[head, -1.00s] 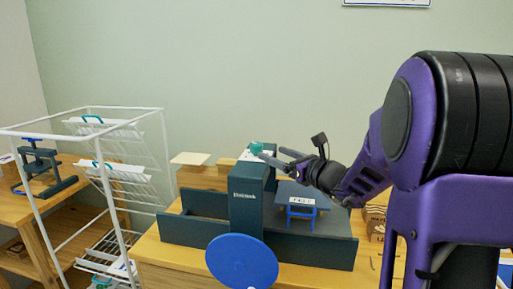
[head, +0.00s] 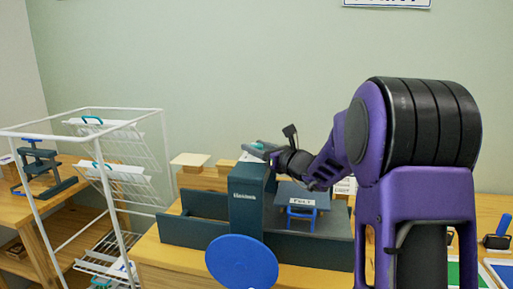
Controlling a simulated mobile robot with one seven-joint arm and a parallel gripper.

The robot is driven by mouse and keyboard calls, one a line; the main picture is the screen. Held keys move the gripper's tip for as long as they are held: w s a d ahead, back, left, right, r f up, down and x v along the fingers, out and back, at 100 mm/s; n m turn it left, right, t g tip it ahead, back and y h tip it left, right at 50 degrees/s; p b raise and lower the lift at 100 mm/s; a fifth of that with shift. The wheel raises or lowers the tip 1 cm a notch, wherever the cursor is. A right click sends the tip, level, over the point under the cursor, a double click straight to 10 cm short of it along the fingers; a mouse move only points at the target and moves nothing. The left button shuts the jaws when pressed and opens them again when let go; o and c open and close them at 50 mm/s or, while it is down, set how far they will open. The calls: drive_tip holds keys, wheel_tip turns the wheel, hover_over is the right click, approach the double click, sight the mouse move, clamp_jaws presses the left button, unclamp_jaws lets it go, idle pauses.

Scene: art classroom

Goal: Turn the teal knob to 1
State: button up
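The teal knob (head: 261,145) shows as a small patch on top of the dark press housing (head: 246,208). My gripper (head: 258,151) reaches in from the right, level with the knob. Its grey fingers overlap the knob and hide most of it. I cannot tell whether they touch it or have closed on it. The knob's pointer and any numbers by it are not readable.
A blue disc (head: 242,262) is on the front of the press. A blue stand labelled FELT (head: 301,202) sits on the press bed at the right. A white wire rack (head: 163,160) stands at the left. Wooden blocks (head: 190,160) are behind the press.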

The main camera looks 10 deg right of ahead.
clamp_jaws()
drive_tip(key=shift+d+r+n+y+p, duration=0.1)
drive_tip(key=shift+n+y+p, duration=0.2)
drive_tip(key=shift+y+p, duration=0.15)
drive_tip(key=shift+r+n+g+y+p, duration=0.1)
drive_tip(key=shift+n+g+y+p, duration=0.85)
drive_tip(key=shift+y+p, duration=0.25)
drive_tip(key=n+g+y+p, duration=0.4)
drive_tip(key=g+p, duration=0.1)
drive_tip(key=shift+n+g+p, duration=0.25)
drive_tip(key=shift+g+p, duration=0.1)
drive_tip(key=shift+p, duration=0.05)
drive_tip(key=n+g+y+p, duration=0.2)
drive_tip(key=n+g, duration=0.1)
drive_tip(key=g, duration=0.1)
drive_tip(key=shift+f+n+g, duration=0.2)
drive_tip(key=shift+n+g, duration=0.6)
drive_tip(key=shift+g, duration=0.7)
drive_tip(key=shift+n+g, duration=0.3)
drive_tip(key=shift+g, duration=0.1)
